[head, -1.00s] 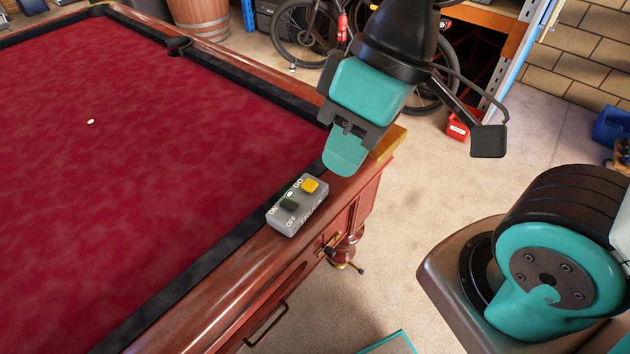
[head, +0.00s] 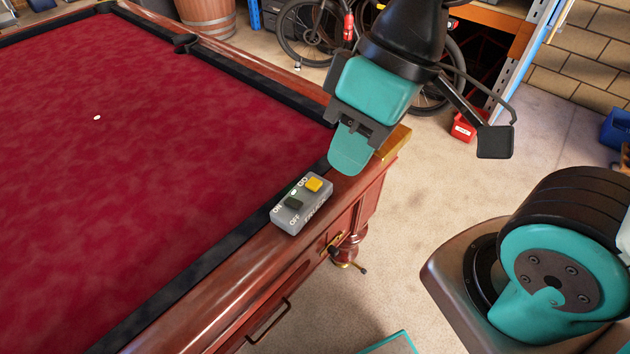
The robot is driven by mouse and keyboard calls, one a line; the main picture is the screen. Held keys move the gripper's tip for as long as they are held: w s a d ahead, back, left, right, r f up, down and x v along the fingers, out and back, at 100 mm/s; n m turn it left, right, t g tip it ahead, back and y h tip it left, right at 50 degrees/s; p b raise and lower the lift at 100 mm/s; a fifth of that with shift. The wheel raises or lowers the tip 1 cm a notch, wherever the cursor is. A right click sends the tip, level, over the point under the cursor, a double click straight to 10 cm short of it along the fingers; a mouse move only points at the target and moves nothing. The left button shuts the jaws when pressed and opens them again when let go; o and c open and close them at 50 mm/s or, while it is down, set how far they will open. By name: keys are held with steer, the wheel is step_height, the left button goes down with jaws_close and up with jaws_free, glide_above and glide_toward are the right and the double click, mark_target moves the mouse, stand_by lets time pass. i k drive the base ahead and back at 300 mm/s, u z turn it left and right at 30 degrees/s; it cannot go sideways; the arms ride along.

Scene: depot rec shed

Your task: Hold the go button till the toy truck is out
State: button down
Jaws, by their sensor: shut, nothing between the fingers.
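A grey control box (head: 291,222) sits on the wooden rail of the pool table, near its corner. It carries a yellow button (head: 313,185) beside the letters GO and a dark green switch (head: 293,203) between the ON and OFF marks. A small white spot, perhaps a lamp, shows beside the switch. My gripper (head: 349,158) is shut and empty, pointing down above the rail. In the picture its tip is just above and right of the yellow button, apart from it. No toy truck can be seen in this view.
The pool table (head: 130,180) with red cloth fills the left, with one small white mark on it. Behind stand a barrel (head: 207,15), a bicycle (head: 315,35) and a red bin (head: 464,127). Open floor lies right of the table.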

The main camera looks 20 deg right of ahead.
mark_target(314, 184)
steer(key=z, duration=2.2)
steer(key=k, duration=1.4)
steer(key=u, duration=1.75)
steer(key=i, duration=0.5)
